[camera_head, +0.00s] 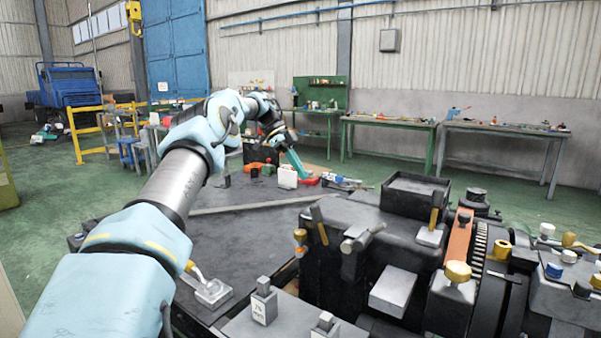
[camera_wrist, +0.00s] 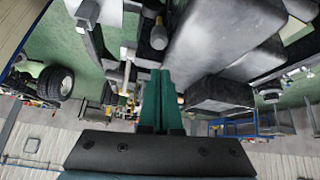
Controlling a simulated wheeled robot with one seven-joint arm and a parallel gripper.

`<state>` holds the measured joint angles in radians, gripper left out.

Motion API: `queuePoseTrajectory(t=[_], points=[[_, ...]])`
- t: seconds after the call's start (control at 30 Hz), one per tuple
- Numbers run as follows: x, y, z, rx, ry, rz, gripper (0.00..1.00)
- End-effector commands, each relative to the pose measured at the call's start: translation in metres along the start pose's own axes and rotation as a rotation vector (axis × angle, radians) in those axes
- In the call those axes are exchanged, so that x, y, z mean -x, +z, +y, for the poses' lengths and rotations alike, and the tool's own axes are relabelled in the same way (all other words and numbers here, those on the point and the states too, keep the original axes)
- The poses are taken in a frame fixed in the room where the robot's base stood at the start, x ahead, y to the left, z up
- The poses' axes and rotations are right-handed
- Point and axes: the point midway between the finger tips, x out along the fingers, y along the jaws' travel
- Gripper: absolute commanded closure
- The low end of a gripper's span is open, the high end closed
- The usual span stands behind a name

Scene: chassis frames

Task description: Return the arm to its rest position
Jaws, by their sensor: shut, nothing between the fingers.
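My arm reaches from the lower left of the head view out over the dark worktop (camera_head: 240,230). My gripper (camera_head: 303,174) is at its far end, beyond the middle of the worktop, with its teal fingers pointing down and to the right. In the wrist view the two teal fingers (camera_wrist: 160,78) lie side by side, shut, with nothing between them. From the head view I cannot tell whether the fingertips touch the things behind them.
A dark machine (camera_head: 350,265) with brass knobs fills the right foreground. A white jug (camera_head: 288,177) and small coloured items lie near my gripper. Workbenches (camera_head: 505,128) line the back wall. A yellow railing (camera_head: 77,140) and blue truck (camera_head: 70,88) stand at left.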

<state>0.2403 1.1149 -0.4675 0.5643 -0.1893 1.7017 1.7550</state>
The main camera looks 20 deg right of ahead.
Motion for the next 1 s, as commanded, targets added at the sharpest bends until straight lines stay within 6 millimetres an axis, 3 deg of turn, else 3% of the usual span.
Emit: queuePoseTrajectory(t=[0.57,0.77,1.0], points=[[0.004,-0.002,0.003,0.043,-0.001,-0.018,1.00],[0.002,0.002,0.021,0.288,-0.039,-0.121,1.00],[0.000,0.027,0.071,0.678,-0.157,-0.255,1.00]])
